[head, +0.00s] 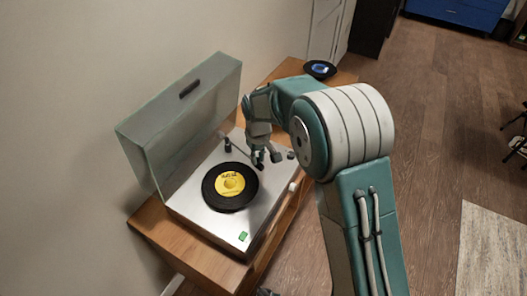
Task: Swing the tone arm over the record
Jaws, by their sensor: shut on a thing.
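The record player (205,222) stands on a wooden cabinet with its lid raised. A black record with a yellow label (231,186) lies on its platter. The tone arm (228,146) shows as a dark post at the back of the deck, with a thin part running towards my gripper. My gripper (265,160) points down over the back right of the deck, just beyond the record's edge. It is shut on the tone arm, whose head end is mostly hidden by the fingers. I cannot tell how high the tone arm is above the deck.
The translucent lid (180,115) stands open along the left side by the wall. A second record with a blue label (319,69) lies on the far end of the wooden cabinet (180,258). A light knob (293,187) sits at the deck's right edge. Floor to the right is mostly clear.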

